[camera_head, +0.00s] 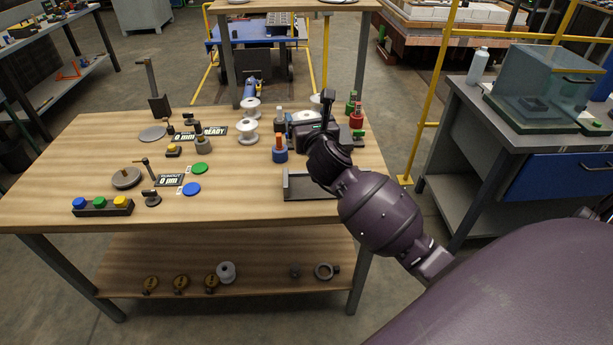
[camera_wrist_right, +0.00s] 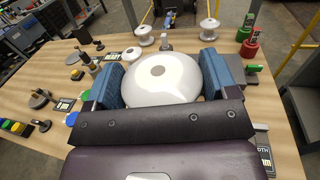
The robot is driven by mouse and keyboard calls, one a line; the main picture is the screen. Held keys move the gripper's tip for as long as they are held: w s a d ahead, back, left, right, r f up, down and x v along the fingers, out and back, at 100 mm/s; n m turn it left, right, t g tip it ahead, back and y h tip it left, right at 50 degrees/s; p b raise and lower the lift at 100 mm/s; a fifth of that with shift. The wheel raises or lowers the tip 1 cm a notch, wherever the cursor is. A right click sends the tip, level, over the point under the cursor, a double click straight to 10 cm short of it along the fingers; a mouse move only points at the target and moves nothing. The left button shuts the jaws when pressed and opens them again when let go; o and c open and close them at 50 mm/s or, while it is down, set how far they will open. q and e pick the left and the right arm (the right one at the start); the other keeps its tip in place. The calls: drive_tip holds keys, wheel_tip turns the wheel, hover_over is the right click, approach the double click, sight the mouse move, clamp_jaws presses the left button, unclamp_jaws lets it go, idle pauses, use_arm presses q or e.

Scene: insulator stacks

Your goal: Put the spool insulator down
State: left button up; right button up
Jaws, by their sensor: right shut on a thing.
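My right gripper (camera_head: 312,127) is over the right part of the wooden table (camera_head: 100,165). In the right wrist view, its blue-padded fingers (camera_wrist_right: 160,82) are shut on a white, round spool insulator (camera_wrist_right: 158,72), seen face-on with a small darker centre. In the head view this spool (camera_head: 304,117) is partly hidden by the gripper. I cannot tell whether it touches anything below. Two other white spools (camera_head: 248,133) and (camera_head: 251,108) stand to its left on the table. My left gripper is not in view.
Gauges, discs and a button box (camera_head: 102,206) occupy the left. The front middle is bare.

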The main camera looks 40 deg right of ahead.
wheel_tip(320, 180, down, 16)
drive_tip(key=b, duration=0.5)
drive_tip(key=shift+r, duration=0.15)
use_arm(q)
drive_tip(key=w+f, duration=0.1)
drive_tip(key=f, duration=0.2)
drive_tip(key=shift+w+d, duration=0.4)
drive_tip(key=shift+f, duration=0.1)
use_arm(e)
drive_tip(key=shift+f+b, duration=0.25)
drive_tip(key=shift+b, duration=0.05)
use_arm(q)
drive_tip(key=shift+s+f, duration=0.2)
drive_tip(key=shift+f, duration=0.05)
use_arm(e)
drive_tip(key=shift+f, duration=0.1)
